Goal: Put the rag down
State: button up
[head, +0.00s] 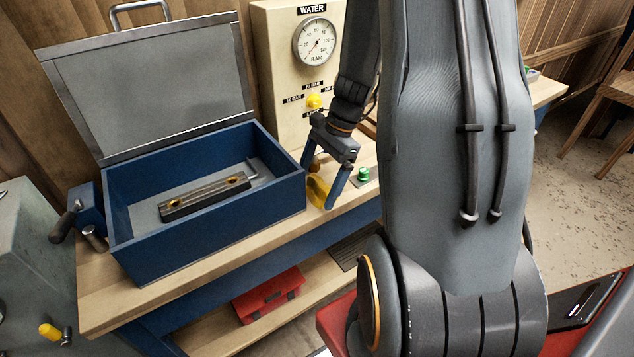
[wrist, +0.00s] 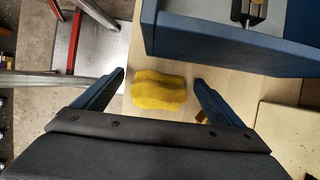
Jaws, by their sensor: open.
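The rag is a folded yellow cloth (wrist: 160,92). In the wrist view it lies on the light wooden bench top, between my two fingers with a gap on each side. In the head view the rag (head: 317,191) shows at the bench's front edge, partly behind a finger. My gripper (head: 322,192) is open around it and points down; it also shows in the wrist view (wrist: 160,78). I cannot tell how high the fingertips are above the bench.
An open blue box (head: 200,240) holding a metal bar (head: 205,196) and a hex key stands just left of my gripper. A cream water gauge panel (head: 280,60) stands behind. A green button (head: 363,174) is to the right. A red case (head: 268,295) lies on the lower shelf.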

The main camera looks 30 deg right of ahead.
jog(key=b+v, duration=0.2)
jog(key=v, duration=1)
jog(key=shift+r, duration=0.1)
dwell(0.4)
